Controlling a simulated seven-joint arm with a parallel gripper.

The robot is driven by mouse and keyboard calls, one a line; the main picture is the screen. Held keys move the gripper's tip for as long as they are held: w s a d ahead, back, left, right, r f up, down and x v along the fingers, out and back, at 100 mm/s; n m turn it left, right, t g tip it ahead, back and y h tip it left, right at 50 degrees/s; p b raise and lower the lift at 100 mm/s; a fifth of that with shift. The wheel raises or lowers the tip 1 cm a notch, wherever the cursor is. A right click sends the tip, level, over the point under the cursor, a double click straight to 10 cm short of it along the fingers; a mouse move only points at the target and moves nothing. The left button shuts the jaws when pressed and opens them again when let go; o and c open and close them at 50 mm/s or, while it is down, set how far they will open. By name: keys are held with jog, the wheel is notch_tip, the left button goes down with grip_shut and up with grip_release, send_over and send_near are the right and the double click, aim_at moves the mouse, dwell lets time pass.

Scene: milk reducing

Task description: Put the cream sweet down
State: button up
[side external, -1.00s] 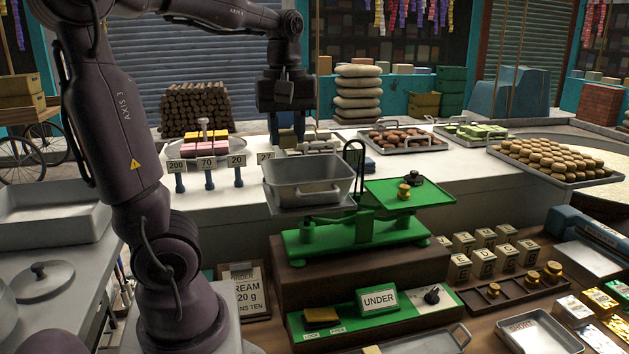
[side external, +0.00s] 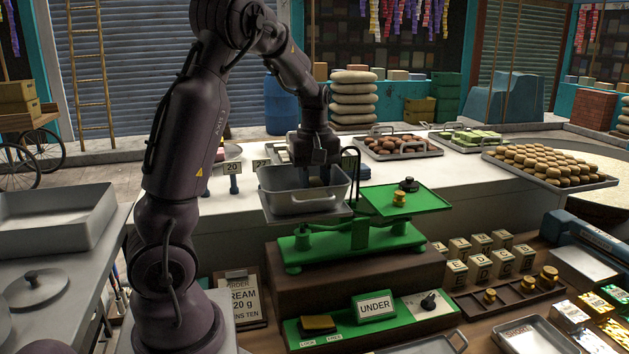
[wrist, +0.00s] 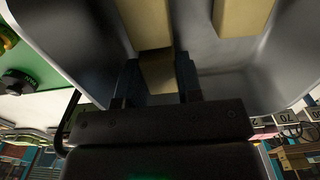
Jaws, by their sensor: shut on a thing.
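My gripper (side external: 322,178) points down into the grey metal pan (side external: 290,205) on the left side of the green scale (side external: 330,243). In the wrist view, my gripper (wrist: 155,80) is shut on a cream sweet (wrist: 158,76), a pale block between its two fingers. Two more pale cream faces show inside the pan (wrist: 215,60): one cream block (wrist: 148,22) just beyond the held piece and another cream block (wrist: 242,14) to the right. Whether the held sweet touches the pan floor cannot be told. The pan's wall hides the sweets in the side view.
The scale's right plate (side external: 425,199) carries brass and dark weights (side external: 400,198). A thin black upright (side external: 350,163) stands close to my gripper's right. A sign reads UNDER (side external: 375,306). Trays of sweets (side external: 400,148) stand on the white counter behind.

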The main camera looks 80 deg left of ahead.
aim_at(314, 181)
jog(key=shift+f, duration=0.15)
jog(key=o, duration=0.6)
jog(key=shift+o, duration=0.2)
notch_tip(314, 181, up, 12)
jog(key=s+d+f+m+t, duration=0.1)
jog(key=s+d+m+t, duration=0.1)
jog(key=d+m, duration=0.7)
jog(key=s+d+f+m+t, duration=0.2)
jog(key=s+d+m, duration=0.3)
jog(key=d+m, duration=0.4)
jog(key=shift+d+t, duration=0.8)
jog(key=shift+d, duration=3.1)
